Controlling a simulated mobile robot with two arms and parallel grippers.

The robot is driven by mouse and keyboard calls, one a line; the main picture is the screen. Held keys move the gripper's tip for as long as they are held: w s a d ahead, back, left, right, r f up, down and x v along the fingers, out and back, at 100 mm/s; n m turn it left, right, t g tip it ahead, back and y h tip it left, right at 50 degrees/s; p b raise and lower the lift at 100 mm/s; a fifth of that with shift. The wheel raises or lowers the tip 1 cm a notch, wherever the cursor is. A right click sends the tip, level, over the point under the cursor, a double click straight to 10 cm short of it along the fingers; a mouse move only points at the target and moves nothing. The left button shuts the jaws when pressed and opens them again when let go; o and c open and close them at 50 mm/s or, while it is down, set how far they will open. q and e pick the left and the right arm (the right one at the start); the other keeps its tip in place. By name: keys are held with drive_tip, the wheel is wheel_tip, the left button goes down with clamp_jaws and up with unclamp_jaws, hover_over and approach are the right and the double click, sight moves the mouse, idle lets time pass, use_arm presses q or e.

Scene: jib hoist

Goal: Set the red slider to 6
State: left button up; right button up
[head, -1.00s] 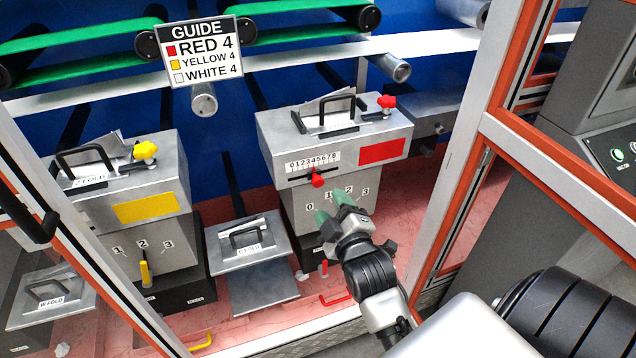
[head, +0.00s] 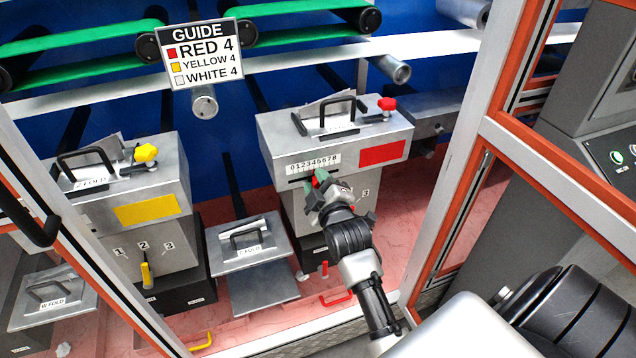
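The red slider (head: 316,181) is a small red knob on the front of the right-hand machine (head: 285,135), below a white scale (head: 313,163) numbered 0 to 8. It sits near the middle of the scale; its exact number is hard to read because my gripper partly hides it. My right gripper (head: 315,177) is at the knob, with its green fingertips on either side of it. I cannot tell whether they press on it. My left gripper is not in view.
A guide sign (head: 204,53) reads red 4, yellow 4, white 4. A red clamp knob (head: 386,104) and a red panel (head: 382,151) are on the same machine. A yellow-marked machine (head: 150,190) stands left. Orange-edged frame posts (head: 455,175) bound the opening on the right.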

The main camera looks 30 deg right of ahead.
clamp_jaws()
drive_tip(key=shift+s+d+p, duration=0.15)
drive_tip(key=shift+d+p, duration=0.15)
drive_tip(key=shift+d, duration=0.35)
drive_tip(key=shift+s+d+p, duration=0.15)
drive_tip(key=shift+d+p, duration=0.1)
drive_tip(key=shift+d, duration=0.35)
drive_tip(key=shift+o, duration=2.2)
unclamp_jaws()
drive_tip(key=shift+a, duration=0.1)
drive_tip(key=b+v, duration=0.1)
drive_tip(key=v, duration=0.9)
drive_tip(key=shift+s, duration=0.4)
